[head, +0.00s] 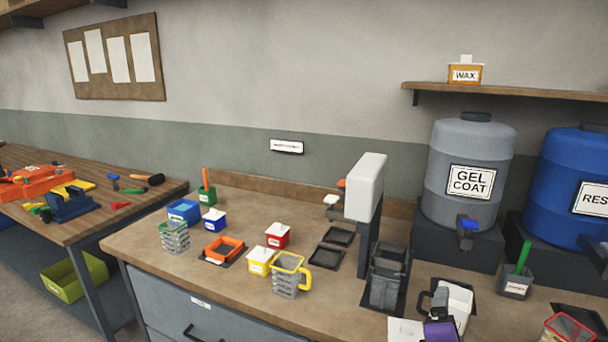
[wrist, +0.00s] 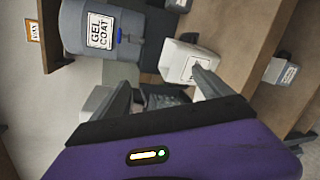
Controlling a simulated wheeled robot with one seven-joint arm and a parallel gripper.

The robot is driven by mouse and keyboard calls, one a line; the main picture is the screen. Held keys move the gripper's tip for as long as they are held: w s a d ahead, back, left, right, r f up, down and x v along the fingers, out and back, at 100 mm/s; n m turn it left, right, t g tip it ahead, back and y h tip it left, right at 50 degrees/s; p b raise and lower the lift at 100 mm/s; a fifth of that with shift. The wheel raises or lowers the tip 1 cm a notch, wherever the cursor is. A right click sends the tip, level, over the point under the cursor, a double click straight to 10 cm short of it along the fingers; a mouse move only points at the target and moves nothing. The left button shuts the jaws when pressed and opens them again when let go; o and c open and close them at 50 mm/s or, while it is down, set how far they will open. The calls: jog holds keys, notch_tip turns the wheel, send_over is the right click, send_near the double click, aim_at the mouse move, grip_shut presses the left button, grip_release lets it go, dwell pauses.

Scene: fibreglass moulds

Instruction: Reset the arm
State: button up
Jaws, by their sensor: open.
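My gripper (wrist: 163,88) is open, with its two dark fingers spread apart in the wrist view and nothing held between them. Its purple body fills the bottom of that view. In the head view the purple body of my gripper (head: 440,331) shows at the bottom edge, over the right part of the workbench (head: 130,237). A white container (wrist: 187,62) with a label lies beyond the right finger in the wrist view; that finger partly covers it. I cannot tell whether the finger touches it.
A grey gel coat drum (head: 470,155) and a blue drum (head: 574,190) stand at the back right. A tall white-topped stand (head: 366,188) rises near my gripper. Several coloured cups and an orange tray (head: 224,248) occupy the bench's left half. A wooden shelf (head: 520,92) hangs above.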

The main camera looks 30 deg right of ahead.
jog(key=s+a+f+m+t+y, duration=0.2)
jog(key=a+m+t+y, duration=0.15)
jog(key=a, duration=0.55)
jog(key=s+a+f+m+t+y, duration=0.25)
jog(key=a+t+y, duration=0.2)
jog(key=a, duration=0.45)
jog(key=s+a+m+y, duration=0.2)
jog(key=s+a+m, duration=0.1)
jog(key=s, duration=0.8)
jog(key=s+a+m+g+y, duration=0.1)
jog(key=s+a+m+y, duration=0.2)
jog(key=s, duration=0.7)
jog(key=a, duration=0.2)
jog(key=shift+s+a+f+g, duration=0.15)
jog(key=shift+s+a+g, duration=0.15)
jog(key=shift+s+a, duration=0.05)
